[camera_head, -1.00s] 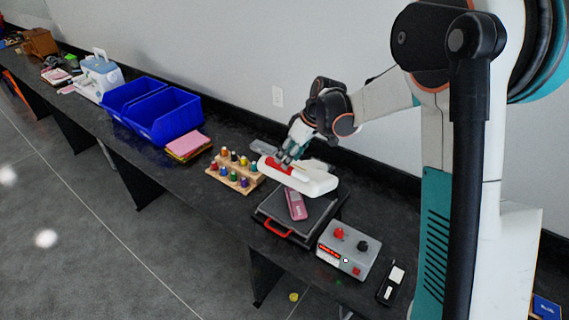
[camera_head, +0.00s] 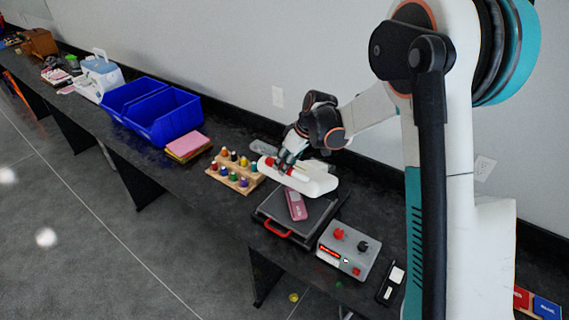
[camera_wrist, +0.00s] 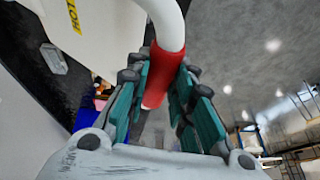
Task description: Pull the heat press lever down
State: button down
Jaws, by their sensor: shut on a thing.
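The heat press (camera_head: 318,182) has a white upper body standing over a dark lower plate with a red front handle (camera_head: 278,229). Its lever (camera_head: 268,162) has a red grip on a white bar. My gripper (camera_head: 281,165) is at the lever, over the left end of the white body. In the wrist view, the red grip (camera_wrist: 160,72) lies between the green-padded fingers of my gripper (camera_wrist: 155,95), which are shut on it. The white bar (camera_wrist: 167,25) runs up out of the grip. My gripper hides part of the lever in the head view.
A pink item (camera_head: 296,205) lies on the lower plate. A grey control box (camera_head: 347,252) with knobs stands at the right, beside a small black device (camera_head: 391,283). A rack of coloured bottles (camera_head: 236,171) is close on the left, with blue bins (camera_head: 165,115) beyond.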

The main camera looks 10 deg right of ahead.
jog(key=shift+f, duration=0.1)
jog(key=s+a+f+t+h+b, duration=0.1)
jog(key=s+a+f+b, duration=0.1)
jog(key=f+b, duration=0.6)
jog(key=s+a+f+n+t+h+b, duration=0.1)
jog(key=s+a+f+t+h+b, duration=0.1)
jog(key=f+b, duration=0.6)
notch_tip(320, 180, down, 4)
jog(key=shift+s+a+r+t+b, duration=0.1)
jog(key=shift+s+a+t+b, duration=0.25)
jog(key=shift+s+a, duration=0.5)
jog(key=shift+s+d, duration=0.1)
jog(key=shift+d, duration=0.05)
jog(key=c, duration=1.5)
grip_release()
jog(key=shift+f, duration=0.2)
jog(key=shift+o, duration=0.5)
jog(key=shift+r, duration=0.1)
jog(key=shift+r, duration=0.1)
